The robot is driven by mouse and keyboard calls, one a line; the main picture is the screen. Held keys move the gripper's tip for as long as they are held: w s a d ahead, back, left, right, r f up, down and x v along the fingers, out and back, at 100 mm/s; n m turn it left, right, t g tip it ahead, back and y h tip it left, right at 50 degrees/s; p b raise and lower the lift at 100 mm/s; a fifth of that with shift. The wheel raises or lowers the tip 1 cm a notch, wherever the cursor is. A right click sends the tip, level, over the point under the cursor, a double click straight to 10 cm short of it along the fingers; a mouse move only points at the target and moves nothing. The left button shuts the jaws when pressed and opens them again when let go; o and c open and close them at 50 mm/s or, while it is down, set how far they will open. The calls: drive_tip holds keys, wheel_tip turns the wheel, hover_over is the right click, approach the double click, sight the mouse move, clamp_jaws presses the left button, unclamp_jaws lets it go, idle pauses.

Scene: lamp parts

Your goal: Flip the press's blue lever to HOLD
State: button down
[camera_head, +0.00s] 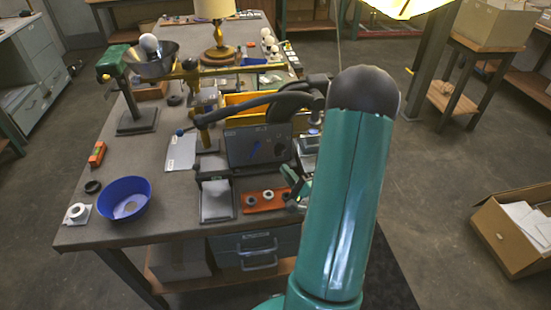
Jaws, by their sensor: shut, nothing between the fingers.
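The press stands near the middle of the bench, with a dark box-shaped panel (258,147) facing me. My gripper (291,186) shows as small green and dark parts just right of and below the panel, apart from the blue lever. It is shut and empty. My teal arm hides part of the bench behind it.
An orange tray with white-rimmed rings (264,201) lies in front of the panel, close to my gripper. A blue bowl (124,199) stands at the front left. A lamp (217,25) stands at the back. The bench (150,160) has clear room left of the press.

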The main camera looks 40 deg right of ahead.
sight(264, 143)
drive_tip(key=x, duration=0.9)
drive_tip(key=shift+w, duration=0.35)
